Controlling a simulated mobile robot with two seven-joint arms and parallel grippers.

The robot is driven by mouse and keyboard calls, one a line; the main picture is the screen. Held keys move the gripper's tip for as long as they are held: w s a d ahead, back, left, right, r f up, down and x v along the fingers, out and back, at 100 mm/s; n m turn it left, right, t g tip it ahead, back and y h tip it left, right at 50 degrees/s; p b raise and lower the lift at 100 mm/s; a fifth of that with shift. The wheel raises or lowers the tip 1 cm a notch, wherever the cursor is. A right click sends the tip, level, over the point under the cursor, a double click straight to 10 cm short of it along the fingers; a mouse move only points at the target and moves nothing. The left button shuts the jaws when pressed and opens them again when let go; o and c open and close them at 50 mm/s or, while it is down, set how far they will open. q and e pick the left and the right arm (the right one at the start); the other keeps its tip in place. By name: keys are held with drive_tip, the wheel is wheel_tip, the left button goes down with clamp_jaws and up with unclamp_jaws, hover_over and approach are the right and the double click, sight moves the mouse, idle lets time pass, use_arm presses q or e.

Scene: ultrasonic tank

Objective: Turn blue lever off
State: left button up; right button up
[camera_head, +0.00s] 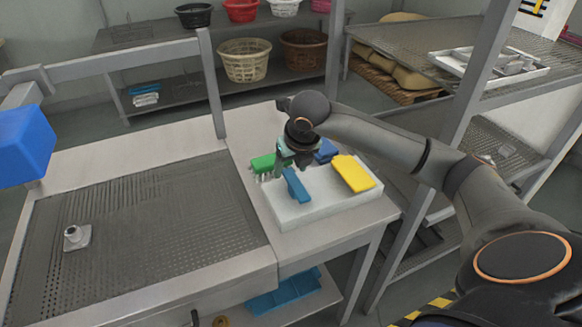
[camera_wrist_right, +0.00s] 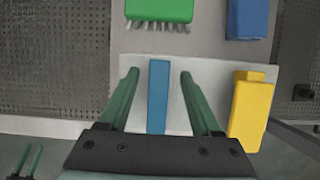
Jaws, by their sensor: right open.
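A long blue lever-like piece (camera_head: 296,186) lies on a white tray-like block (camera_head: 325,201) at the right end of the bench. In the right wrist view, the blue piece (camera_wrist_right: 158,98) runs between the two green fingers of my right gripper (camera_wrist_right: 159,74), with a gap on each side. My right gripper (camera_head: 290,158) is open, points down, and covers part of the blue piece in the head view. Two green fingers, apart, at the lower left of the wrist view look like my left gripper (camera_wrist_right: 25,160). The head view does not show it.
A yellow piece (camera_head: 353,173), a green brush (camera_head: 263,163) and a blue block (camera_head: 326,151) are close around my right gripper. A perforated grey basin (camera_head: 150,215) with a small metal fitting (camera_head: 76,237) fills the left. Upright posts and shelves stand behind and right.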

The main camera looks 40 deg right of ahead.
sight(300, 189)
drive_tip(key=v, duration=1.2)
drive_tip(key=shift+s, duration=0.15)
